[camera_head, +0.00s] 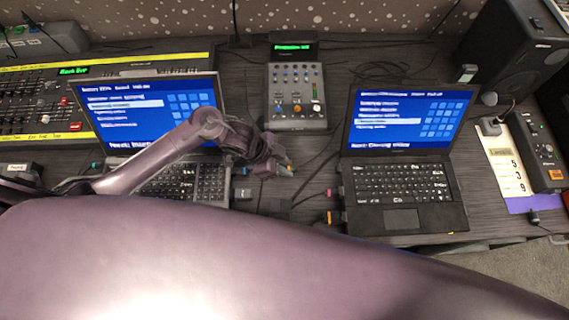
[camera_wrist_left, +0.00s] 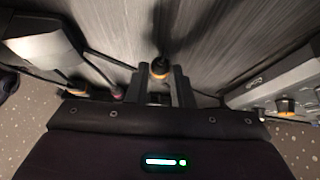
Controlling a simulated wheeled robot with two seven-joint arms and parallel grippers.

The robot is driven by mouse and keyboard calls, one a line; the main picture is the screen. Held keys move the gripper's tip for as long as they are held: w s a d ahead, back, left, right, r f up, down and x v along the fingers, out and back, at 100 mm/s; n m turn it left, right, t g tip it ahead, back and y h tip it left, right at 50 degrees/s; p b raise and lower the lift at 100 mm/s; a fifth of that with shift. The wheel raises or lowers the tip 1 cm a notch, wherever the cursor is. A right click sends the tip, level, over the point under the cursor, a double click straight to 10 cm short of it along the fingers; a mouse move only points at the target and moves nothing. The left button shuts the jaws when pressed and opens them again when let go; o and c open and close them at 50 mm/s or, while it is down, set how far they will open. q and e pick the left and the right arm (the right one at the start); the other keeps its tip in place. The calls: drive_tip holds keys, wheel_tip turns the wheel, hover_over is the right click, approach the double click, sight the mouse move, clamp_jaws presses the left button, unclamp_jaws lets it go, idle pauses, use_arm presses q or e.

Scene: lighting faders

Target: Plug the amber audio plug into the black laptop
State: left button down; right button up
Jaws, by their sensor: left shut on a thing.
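The black laptop (camera_head: 405,219) stands open on the right half of the desk in the head view, its screen blue. My left gripper (camera_head: 284,168) is over the desk between the two laptops, left of the black laptop and apart from it. In the left wrist view my left gripper (camera_wrist_left: 160,88) is shut on the amber audio plug (camera_wrist_left: 160,68), a small dark plug with an amber band, held between the fingertips. In the head view the plug is only a small amber spot at the fingertips. The right gripper is out of view.
A second open laptop (camera_head: 185,180) stands on the left, under my arm. A small mixer (camera_head: 297,95) stands behind the gripper. An orange-ended connector (camera_head: 333,217) and a red one lie at the black laptop's left side. Dark cables cross the desk between the laptops.

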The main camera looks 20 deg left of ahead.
use_arm(q)
drive_tip(key=shift+r+p, duration=1.9)
drive_tip(key=shift+r, duration=0.25)
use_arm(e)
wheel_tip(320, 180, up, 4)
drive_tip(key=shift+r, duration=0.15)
use_arm(q)
drive_tip(key=shift+f, duration=0.15)
